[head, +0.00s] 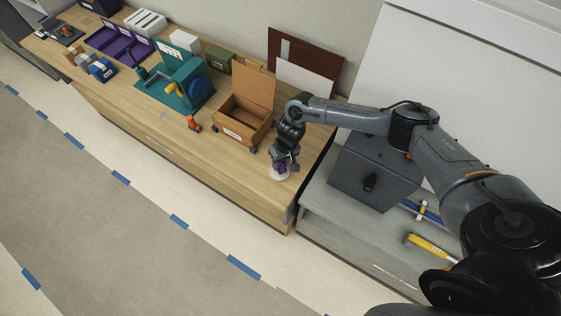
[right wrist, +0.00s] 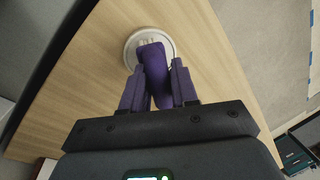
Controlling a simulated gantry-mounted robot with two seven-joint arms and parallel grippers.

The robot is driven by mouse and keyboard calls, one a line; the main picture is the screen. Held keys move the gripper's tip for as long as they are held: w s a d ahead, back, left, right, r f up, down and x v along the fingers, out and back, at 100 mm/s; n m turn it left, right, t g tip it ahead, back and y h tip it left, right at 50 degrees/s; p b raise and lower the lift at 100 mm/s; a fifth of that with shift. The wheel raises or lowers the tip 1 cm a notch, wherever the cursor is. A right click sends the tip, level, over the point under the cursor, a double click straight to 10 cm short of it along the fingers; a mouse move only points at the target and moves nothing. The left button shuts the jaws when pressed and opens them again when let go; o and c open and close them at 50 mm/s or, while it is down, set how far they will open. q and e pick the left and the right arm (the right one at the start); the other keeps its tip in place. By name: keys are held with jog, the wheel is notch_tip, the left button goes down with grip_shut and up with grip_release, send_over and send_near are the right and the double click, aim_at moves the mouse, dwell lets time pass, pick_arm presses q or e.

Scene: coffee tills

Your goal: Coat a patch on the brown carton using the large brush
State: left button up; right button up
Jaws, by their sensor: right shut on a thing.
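The brown carton (head: 238,128) stands on the wooden bench in the head view, its lid flap raised at the back and a white label on its front. My right gripper (head: 283,163) is to the right of it and nearer the bench's front edge. In the right wrist view the gripper (right wrist: 157,88) is shut on a purple-handled thing, apparently the large brush (right wrist: 154,72). Its far end is over or in a round white dish (right wrist: 130,52); I cannot tell whether it touches. The dish also shows in the head view (head: 276,176). My left gripper is not in view.
An orange object (head: 193,124) lies left of the carton. A teal stand (head: 178,88) and purple trays (head: 118,42) are farther left. Dark-red and white boards lean behind the carton. A grey box (head: 372,172) and yellow-handled hammer (head: 432,247) are on the grey surface at right.

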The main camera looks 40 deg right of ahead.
jog(key=shift+f, duration=0.25)
jog(key=shift+f, duration=0.25)
dwell(0.7)
dwell(0.7)
jog(key=shift+f, duration=0.1)
dwell(0.6)
jog(key=shift+d, duration=0.1)
dwell(0.4)
